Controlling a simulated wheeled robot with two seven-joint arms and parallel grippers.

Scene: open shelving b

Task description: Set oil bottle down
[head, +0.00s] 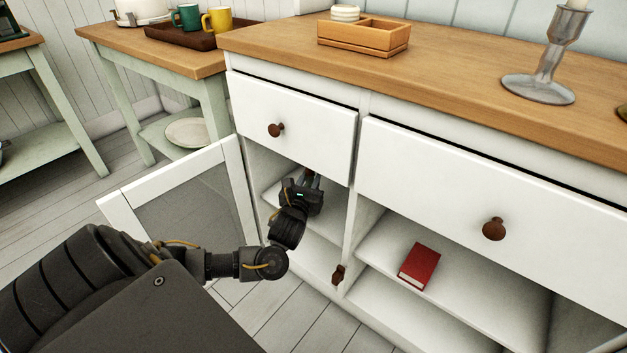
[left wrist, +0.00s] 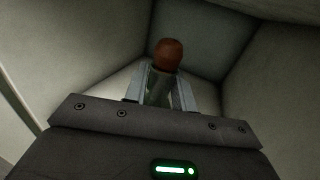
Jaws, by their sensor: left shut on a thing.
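The oil bottle shows in the left wrist view as a dull green-grey neck with a round reddish-brown stopper (left wrist: 167,55). My left gripper (left wrist: 160,95) is shut on its neck, one finger on each side. In the head view my left gripper (head: 308,182) reaches into the left compartment of the white cabinet, above its inner shelf (head: 272,190). The bottle's lower part is hidden behind the gripper, so I cannot tell whether its base touches the shelf. My right gripper is in neither view.
The glazed cabinet door (head: 192,200) stands open at the left of my arm. Closed drawers (head: 292,122) sit right above the compartment. A red book (head: 419,266) lies on the right-hand shelf. A wooden box (head: 363,38) and a candlestick (head: 541,75) stand on the top.

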